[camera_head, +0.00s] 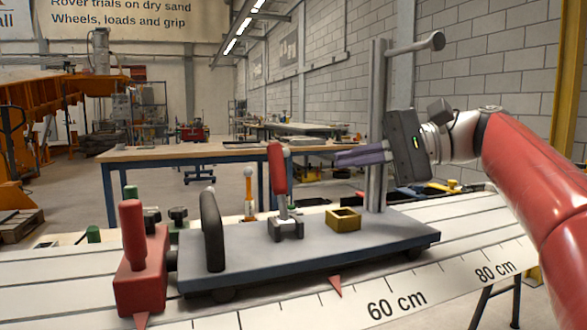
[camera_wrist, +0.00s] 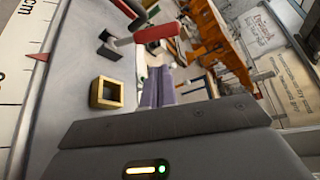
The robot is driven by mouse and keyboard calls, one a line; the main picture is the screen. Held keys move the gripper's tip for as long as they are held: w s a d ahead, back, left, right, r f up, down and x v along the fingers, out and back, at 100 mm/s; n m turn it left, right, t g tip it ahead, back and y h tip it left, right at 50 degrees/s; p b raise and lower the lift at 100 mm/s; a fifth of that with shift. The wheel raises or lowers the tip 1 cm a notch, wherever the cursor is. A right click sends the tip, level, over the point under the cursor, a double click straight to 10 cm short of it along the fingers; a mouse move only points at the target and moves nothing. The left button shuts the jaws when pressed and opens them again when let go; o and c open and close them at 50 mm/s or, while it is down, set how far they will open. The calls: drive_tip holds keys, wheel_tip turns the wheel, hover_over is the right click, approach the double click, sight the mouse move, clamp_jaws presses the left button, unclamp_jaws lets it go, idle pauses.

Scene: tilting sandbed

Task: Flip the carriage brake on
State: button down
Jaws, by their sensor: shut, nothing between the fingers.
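The grey carriage (camera_head: 330,246) stands on a white scaled track. A lever with a red handle (camera_head: 277,168) stands upright on a small dark bracket (camera_head: 286,229) mid-carriage; the red handle also shows in the wrist view (camera_wrist: 157,33). A red block with an upright red knob (camera_head: 133,235) stands at the carriage's left end. No label shows which of these is the brake. My gripper (camera_head: 340,158) has purple fingers, shut and empty, pointing left. It is above the carriage, right of the red lever handle and apart from it. The fingers also show in the wrist view (camera_wrist: 157,77).
A square brass-coloured socket (camera_head: 343,219) sits on the carriage below my fingers. A tall grey post with a side arm (camera_head: 377,120) rises behind them. A black upright loop handle (camera_head: 211,230) stands left of the lever. A wooden workbench (camera_head: 180,152) is beyond the track.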

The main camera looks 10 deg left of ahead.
sight(279, 185)
drive_tip(key=b+x, duration=0.1)
drive_tip(key=x, duration=0.9)
drive_tip(key=shift+f, duration=0.1)
